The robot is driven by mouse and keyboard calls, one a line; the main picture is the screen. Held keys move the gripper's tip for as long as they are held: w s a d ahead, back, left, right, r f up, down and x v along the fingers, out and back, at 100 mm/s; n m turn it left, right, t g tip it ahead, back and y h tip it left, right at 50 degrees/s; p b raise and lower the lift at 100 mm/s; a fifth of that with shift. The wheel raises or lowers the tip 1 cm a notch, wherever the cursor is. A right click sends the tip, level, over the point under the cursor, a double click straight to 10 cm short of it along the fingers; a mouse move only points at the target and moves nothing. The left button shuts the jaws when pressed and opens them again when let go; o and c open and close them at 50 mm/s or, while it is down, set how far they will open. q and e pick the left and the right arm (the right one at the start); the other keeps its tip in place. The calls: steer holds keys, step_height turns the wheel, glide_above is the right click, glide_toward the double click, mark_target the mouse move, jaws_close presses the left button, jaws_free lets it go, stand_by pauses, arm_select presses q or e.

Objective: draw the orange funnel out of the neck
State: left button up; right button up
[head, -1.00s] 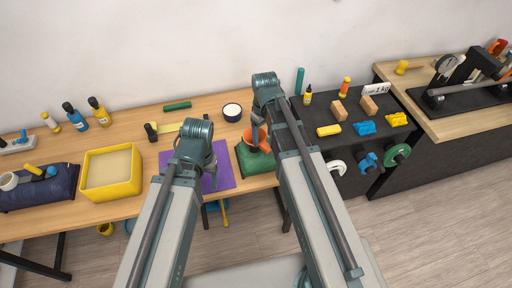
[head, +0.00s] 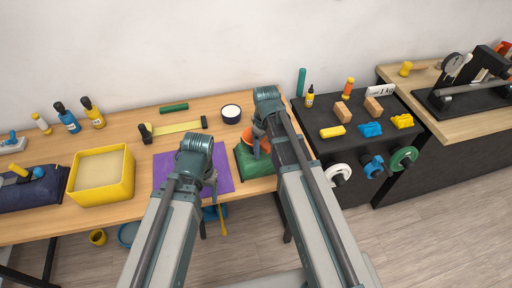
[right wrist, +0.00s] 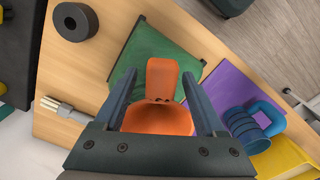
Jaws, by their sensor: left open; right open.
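The neck that the funnel sits in is not visible. My left gripper (head: 213,182) is open and empty over the purple mat (head: 228,184).
A dark ring (right wrist: 75,22) and a silver piece (right wrist: 68,108) lie on the other side.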

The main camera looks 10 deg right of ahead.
steer(key=shift+c, duration=0.3)
jaws_close()
stand_by(0.3)
step_height(320, 180, up, 10)
steer(key=p, duration=1)
